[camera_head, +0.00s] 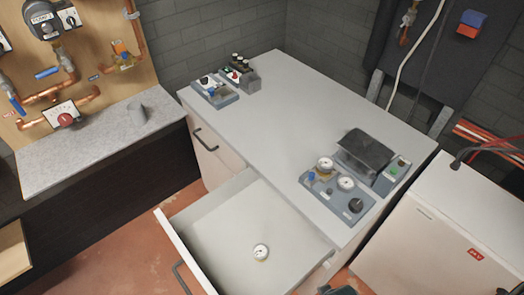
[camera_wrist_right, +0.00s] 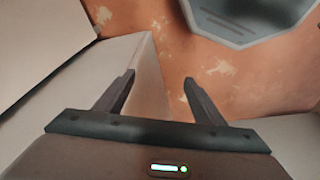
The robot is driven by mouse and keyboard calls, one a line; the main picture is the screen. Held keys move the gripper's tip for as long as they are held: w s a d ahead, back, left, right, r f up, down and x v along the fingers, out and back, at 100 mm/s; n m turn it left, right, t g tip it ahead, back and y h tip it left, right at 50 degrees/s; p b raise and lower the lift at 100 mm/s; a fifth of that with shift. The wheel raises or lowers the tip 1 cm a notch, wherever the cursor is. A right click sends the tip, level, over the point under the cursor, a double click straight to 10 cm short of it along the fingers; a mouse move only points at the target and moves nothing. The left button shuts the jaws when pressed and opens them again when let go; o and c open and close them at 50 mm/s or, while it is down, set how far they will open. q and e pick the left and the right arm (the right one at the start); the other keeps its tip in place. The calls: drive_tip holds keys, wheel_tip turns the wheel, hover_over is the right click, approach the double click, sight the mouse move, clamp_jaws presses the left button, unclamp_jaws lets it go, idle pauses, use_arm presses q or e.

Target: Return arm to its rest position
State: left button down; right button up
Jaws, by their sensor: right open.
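My right gripper (camera_wrist_right: 158,85) is open and empty in the right wrist view, its two dark fingers apart. Behind the fingers are the reddish floor (camera_wrist_right: 185,45) and a pale cabinet side or edge. Nothing lies between the fingertips. In the head view, a dark piece at the bottom edge, right of the open drawer (camera_head: 200,210), may be part of my right arm; I cannot be sure. My left gripper does not show in either view.
The drawer stands pulled out, with a round gauge (camera_head: 261,252) lying inside. The grey worktop (camera_head: 270,125) carries control panels at its back left and front right. A white box (camera_head: 440,235) stands at the right. A stone-topped bench (camera_head: 95,150) is at the left.

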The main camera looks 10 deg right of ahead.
drive_tip(key=s+d+f+g+b, duration=0.1)
drive_tip(key=s+f, duration=0.3)
drive_tip(key=f, duration=0.7)
drive_tip(key=s+f+b, duration=0.2)
drive_tip(key=s+f, duration=0.2)
drive_tip(key=f, duration=0.7)
drive_tip(key=s+d+f+b, duration=0.1)
drive_tip(key=s+d+f, duration=0.1)
drive_tip(key=s+f, duration=0.8)
drive_tip(key=s, duration=0.2)
drive_tip(key=shift+s+d+f+g+b, duration=0.2)
drive_tip(key=shift+s+d+g+b, duration=0.1)
drive_tip(key=shift+s+g, duration=0.1)
drive_tip(key=shift+a, duration=0.1)
